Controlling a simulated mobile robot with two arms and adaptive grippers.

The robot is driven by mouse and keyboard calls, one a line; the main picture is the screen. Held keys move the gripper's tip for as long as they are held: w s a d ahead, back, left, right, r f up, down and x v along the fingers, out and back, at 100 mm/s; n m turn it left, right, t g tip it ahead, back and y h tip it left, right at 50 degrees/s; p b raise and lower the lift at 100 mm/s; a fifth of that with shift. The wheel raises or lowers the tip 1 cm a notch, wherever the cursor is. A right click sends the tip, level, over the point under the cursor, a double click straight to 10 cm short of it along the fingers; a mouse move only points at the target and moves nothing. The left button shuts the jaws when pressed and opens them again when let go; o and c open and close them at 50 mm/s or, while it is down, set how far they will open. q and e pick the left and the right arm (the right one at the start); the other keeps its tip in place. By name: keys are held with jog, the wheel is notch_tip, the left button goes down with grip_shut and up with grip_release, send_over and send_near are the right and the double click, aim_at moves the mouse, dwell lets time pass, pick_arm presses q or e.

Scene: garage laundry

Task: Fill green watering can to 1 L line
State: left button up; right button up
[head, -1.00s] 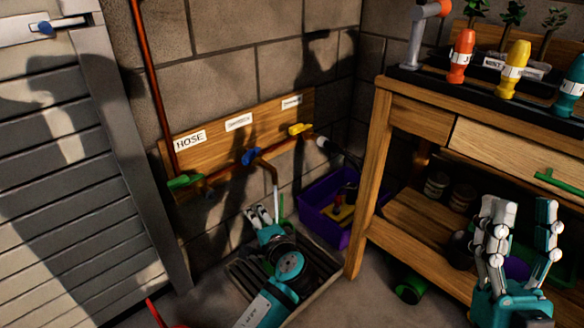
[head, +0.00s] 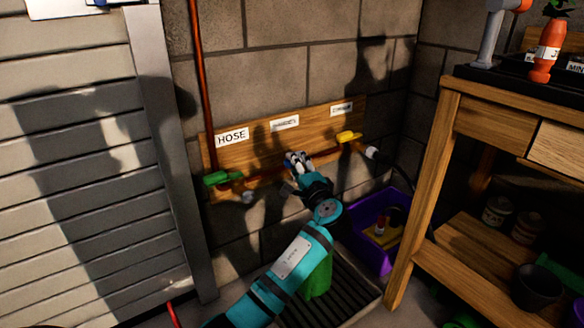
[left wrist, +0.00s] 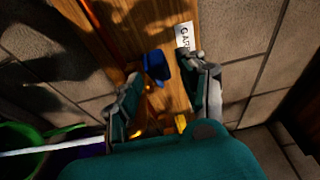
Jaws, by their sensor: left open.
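The green watering can (head: 318,278) stands on the grated tray under the taps, largely hidden behind my left arm. A green rim, probably the can's, shows at the left of the left wrist view (left wrist: 18,140); its water level and 1 L line cannot be made out. My left gripper (head: 298,162) is at the middle tap on the wooden board. In the left wrist view, the blue tap handle (left wrist: 155,67) lies between the open fingers (left wrist: 168,76), with no clear grip on it. The middle spout is hidden behind my arm in the head view. My right gripper is out of view.
A green tap handle (head: 222,178) sits left under the HOSE label (head: 232,137), and a yellow one (head: 349,137) sits right. A purple crate (head: 372,255) stands right of the grated tray (head: 350,302). A wooden workbench (head: 420,200) stands at right, a grey shutter (head: 90,200) at left.

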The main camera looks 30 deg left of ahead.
pick_arm(q)
jog(key=shift+b+x, duration=0.65)
jog(key=shift+x, duration=1.5)
jog(key=shift+c, duration=0.2)
grip_shut()
